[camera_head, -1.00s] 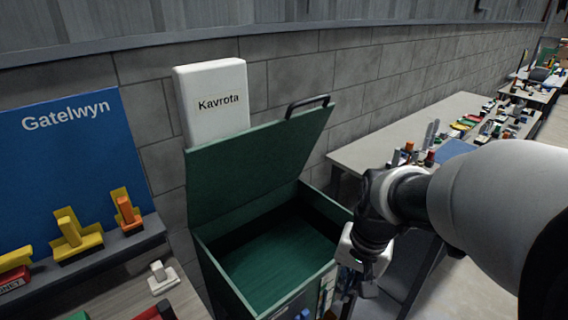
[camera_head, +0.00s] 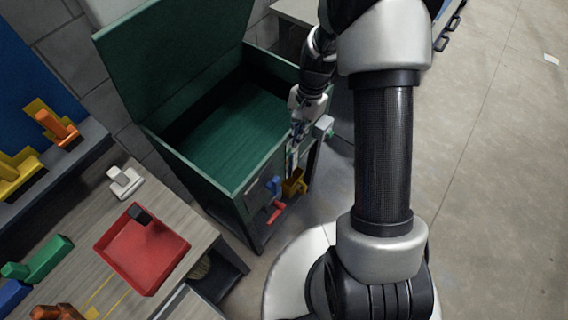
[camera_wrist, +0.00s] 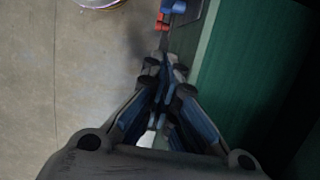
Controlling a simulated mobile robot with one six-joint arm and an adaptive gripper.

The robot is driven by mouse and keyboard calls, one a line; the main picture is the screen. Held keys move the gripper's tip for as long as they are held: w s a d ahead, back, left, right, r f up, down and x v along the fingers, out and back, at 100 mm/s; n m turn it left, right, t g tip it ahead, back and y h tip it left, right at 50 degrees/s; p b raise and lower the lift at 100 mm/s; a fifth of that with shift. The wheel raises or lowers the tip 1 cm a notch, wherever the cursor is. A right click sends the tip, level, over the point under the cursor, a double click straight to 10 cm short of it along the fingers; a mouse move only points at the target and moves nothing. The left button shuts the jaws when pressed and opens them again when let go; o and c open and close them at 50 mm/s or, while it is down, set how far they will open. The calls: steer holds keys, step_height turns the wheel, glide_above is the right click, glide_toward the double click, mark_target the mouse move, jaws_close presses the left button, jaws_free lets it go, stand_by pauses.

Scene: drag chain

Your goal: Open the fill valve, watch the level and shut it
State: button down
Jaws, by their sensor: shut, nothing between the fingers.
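The green tank (camera_head: 192,170) stands open, with its lid (camera_head: 175,50) raised against the wall. On its front face are a blue handle (camera_head: 273,186), a red lever (camera_head: 275,211) and a yellow part (camera_head: 294,183). I cannot tell which is the fill valve, and no level reading is legible. My gripper (camera_head: 296,139) is shut and empty above the right end of the tank's front, above the handles. In the wrist view, my gripper (camera_wrist: 164,68) points down beside the green tank wall (camera_wrist: 240,60), with small red and blue parts (camera_wrist: 172,8) beyond its fingertips.
A wooden bench (camera_head: 186,210) at left holds a red tray (camera_head: 110,245), a white block (camera_head: 124,182) and a green piece (camera_head: 40,262). A shelf with yellow and orange parts (camera_head: 58,128) is behind it. Open floor (camera_head: 490,190) lies at right.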

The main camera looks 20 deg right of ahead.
steer(key=shift+f, duration=0.1)
steer(key=b, duration=0.4)
glide_above(292, 160)
steer(key=s+a, duration=0.1)
steer(key=s, duration=0.2)
steer(key=w+d+f+x, duration=0.1)
steer(key=d+x, duration=0.1)
steer(key=x, duration=0.8)
steer(key=s+a, duration=0.1)
steer(key=s+a+r, duration=0.1)
steer(key=a, duration=0.1)
steer(key=shift+a+r, duration=0.1)
steer(key=shift+a, duration=0.1)
steer(key=shift+a+r, duration=0.1)
